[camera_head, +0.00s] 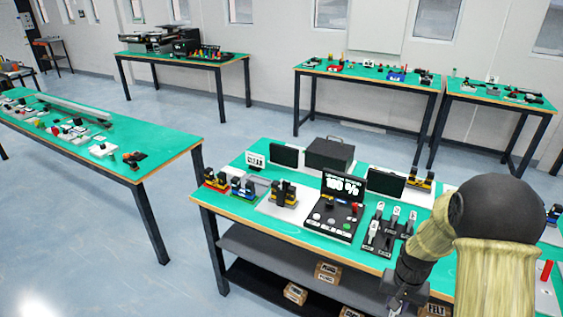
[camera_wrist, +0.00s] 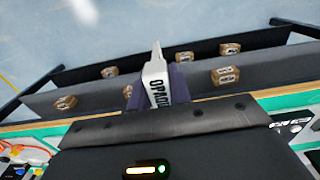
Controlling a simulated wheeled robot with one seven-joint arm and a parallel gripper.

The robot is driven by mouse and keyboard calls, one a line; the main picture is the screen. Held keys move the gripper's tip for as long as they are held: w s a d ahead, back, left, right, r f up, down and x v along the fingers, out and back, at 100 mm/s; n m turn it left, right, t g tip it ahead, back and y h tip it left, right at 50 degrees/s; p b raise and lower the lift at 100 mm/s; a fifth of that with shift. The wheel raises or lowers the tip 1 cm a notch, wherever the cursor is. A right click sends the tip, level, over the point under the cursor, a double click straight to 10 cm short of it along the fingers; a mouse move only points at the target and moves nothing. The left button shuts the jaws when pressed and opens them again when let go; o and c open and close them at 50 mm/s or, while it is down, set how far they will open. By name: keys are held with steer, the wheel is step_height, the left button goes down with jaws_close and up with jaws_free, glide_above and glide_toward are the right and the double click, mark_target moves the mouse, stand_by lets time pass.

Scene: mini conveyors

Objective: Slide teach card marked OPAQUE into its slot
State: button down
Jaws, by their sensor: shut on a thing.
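A white card with the word OPAQUE (camera_wrist: 156,84) is upright in the wrist view, between the fingers of my gripper (camera_wrist: 158,95). My gripper is shut on it. In the head view my gripper (camera_head: 398,300) is at the bottom edge, in front of the table's front edge, and the card cannot be made out there. A black holder (camera_head: 388,240) with several white-topped cards stands on the table, beyond and a little left of my gripper. I cannot tell which slot in it is free.
A black console with a lit screen (camera_head: 342,187) stands left of the holder. The green table (camera_head: 255,220) also carries a grey box (camera_head: 328,154) and dark panels. Below, shelves (camera_head: 265,248) hold several small cartons, also seen in the wrist view (camera_wrist: 222,75).

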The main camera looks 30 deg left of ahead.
steer(key=d+f, duration=0.8)
steer(key=f, duration=0.3)
steer(key=shift+s+d+f, duration=0.3)
steer(key=shift+f, duration=0.05)
